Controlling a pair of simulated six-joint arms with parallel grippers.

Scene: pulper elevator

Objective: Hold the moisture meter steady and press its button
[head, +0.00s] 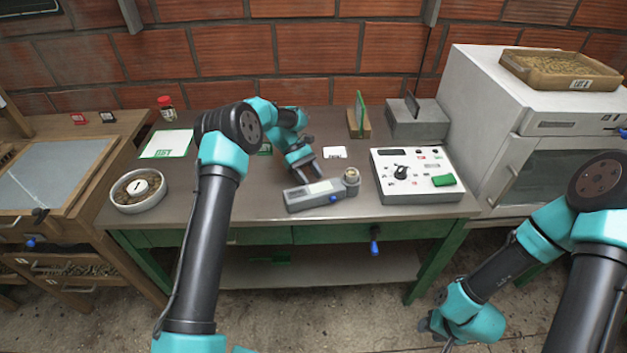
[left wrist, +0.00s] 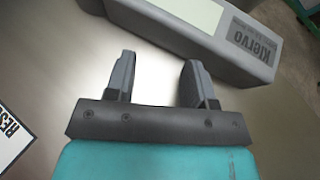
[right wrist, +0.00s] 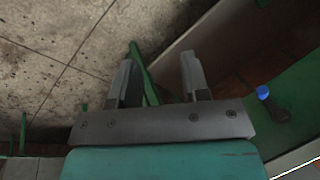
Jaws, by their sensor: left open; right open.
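The moisture meter (head: 318,192) is a grey elongated device with a pale display and a round cup at its right end. It lies on the table in the head view. Its grey body marked "Klervo" (left wrist: 225,38) fills the top of the left wrist view. My left gripper (head: 304,167) is open and empty just behind the meter's left part; its fingers (left wrist: 160,75) point toward the body without visibly touching it.
A control box (head: 415,175) with a knob and green button stands right of the meter. A white card (head: 335,152) lies behind it. A round dish (head: 139,190) stands at the left. A white oven (head: 530,120) stands at the right. A blue-handled drawer knob (head: 375,246) sticks out in front.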

